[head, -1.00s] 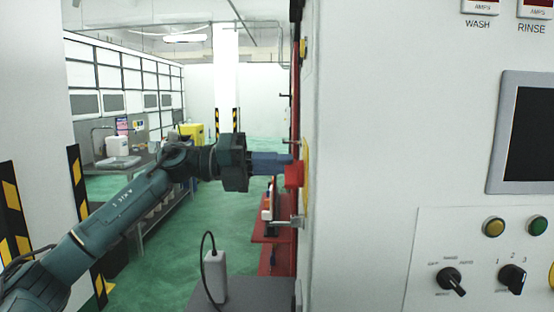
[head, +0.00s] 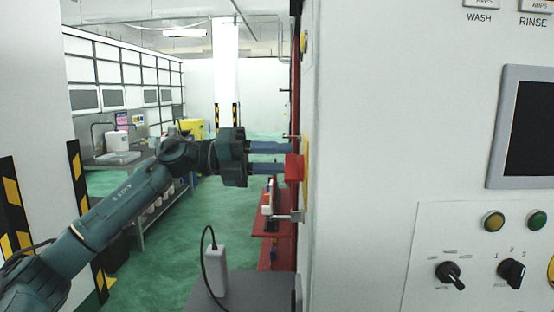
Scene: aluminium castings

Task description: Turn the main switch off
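The main switch (head: 294,169) has a red handle on a yellow plate, seen nearly edge-on on the cabinet's side face. My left gripper (head: 287,158) points right at it. Its two fingers show one above the other, part way apart, with their tips at the handle. The lower fingertip is hidden behind the red handle. The fingers appear closed on the handle, though the contact itself is partly hidden. The switch's position marks cannot be read from here. My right gripper is not in view.
The white cabinet (head: 370,130) fills the right side, with a dark screen, buttons and knobs on its front. A grey surface with a white device (head: 216,270) and its black cable lies below my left arm. Green floor is open behind.

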